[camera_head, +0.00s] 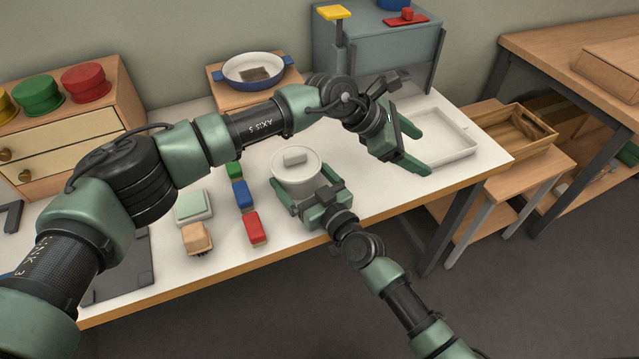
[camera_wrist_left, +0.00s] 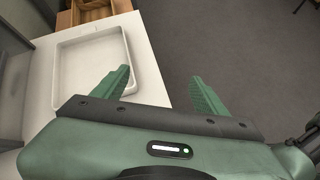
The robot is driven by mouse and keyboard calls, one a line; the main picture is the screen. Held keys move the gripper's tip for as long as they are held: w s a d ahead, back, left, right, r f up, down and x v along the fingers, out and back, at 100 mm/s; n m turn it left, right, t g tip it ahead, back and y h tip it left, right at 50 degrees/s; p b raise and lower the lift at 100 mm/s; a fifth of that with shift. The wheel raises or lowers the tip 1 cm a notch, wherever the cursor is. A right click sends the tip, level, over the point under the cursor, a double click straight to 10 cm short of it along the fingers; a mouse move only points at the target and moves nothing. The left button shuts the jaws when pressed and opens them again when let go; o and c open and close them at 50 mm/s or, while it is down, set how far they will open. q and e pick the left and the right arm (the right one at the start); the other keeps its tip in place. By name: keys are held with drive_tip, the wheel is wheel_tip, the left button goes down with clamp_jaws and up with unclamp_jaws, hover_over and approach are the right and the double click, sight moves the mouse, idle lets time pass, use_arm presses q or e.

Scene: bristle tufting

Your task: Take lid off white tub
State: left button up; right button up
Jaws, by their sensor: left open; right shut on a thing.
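The white tub (camera_head: 298,186) stands on the white table top, with its round white lid (camera_head: 285,170) on it. The lid has a small block handle (camera_head: 295,158) on top. My right gripper (camera_head: 304,180) is shut on the tub, its fingers on either side of the body below the lid. My left gripper (camera_head: 420,149) is open and empty, to the right of the tub and apart from it. In the left wrist view its two fingers (camera_wrist_left: 160,77) have nothing between them.
An empty white tray (camera_head: 466,153) lies on the table's right end; it also shows in the left wrist view (camera_wrist_left: 60,70). Green, blue and red blocks (camera_head: 255,228) stand left of the tub. A blue-handled pan (camera_head: 234,84) sits behind. My left arm spans above the table.

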use_arm(q)
drive_tip(key=s+d+r+n+t+h, duration=0.3)
drive_tip(key=d+r+n+t+h, duration=0.25)
drive_tip(key=r+t+h, duration=0.55)
drive_tip(key=w+a+r+n+t+y, duration=0.1)
drive_tip(key=a+r+n+t+y, duration=0.2)
drive_tip(key=n+t+y, duration=0.25)
drive_tip(key=n+g+y, duration=0.4)
drive_tip(key=n+y, duration=0.8)
drive_tip(key=y, duration=0.8)
approach(295, 155)
drive_tip(key=shift+t, duration=0.25)
drive_tip(key=x, duration=0.8)
drive_tip(key=shift+f, duration=0.25)
